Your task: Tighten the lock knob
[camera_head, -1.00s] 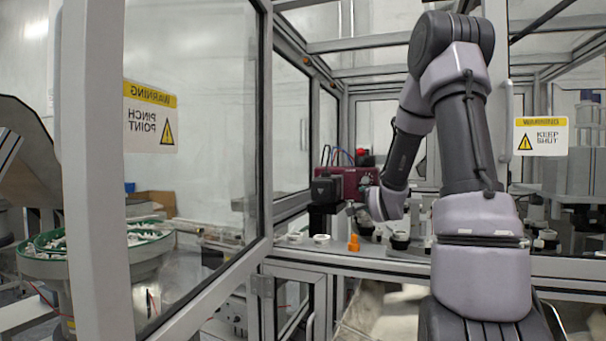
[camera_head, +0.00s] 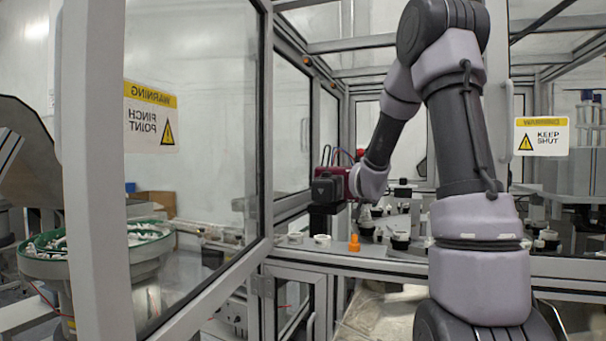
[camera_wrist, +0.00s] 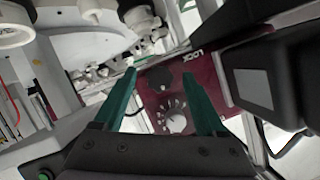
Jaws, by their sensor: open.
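In the wrist view, a dark red box (camera_wrist: 222,80) carries white upside-down lettering that looks like LOCK. A round black knob (camera_wrist: 160,78) and a pale dial with marks around it (camera_wrist: 176,123) are on its face. I cannot tell for sure which is the lock knob. My gripper (camera_wrist: 159,75) is open, its two green fingers pointing toward the box, with the black knob appearing between the tips. Contact cannot be judged. In the head view the red box (camera_head: 338,177) is partly hidden by my wrist, and my fingers are hidden.
A black block (camera_wrist: 270,78) stands close to the right of my fingers; it also shows in the head view (camera_head: 326,190). An orange part (camera_head: 354,243) and white cups (camera_head: 322,240) sit on the front ledge. A glass door frame (camera_head: 262,130) stands at left.

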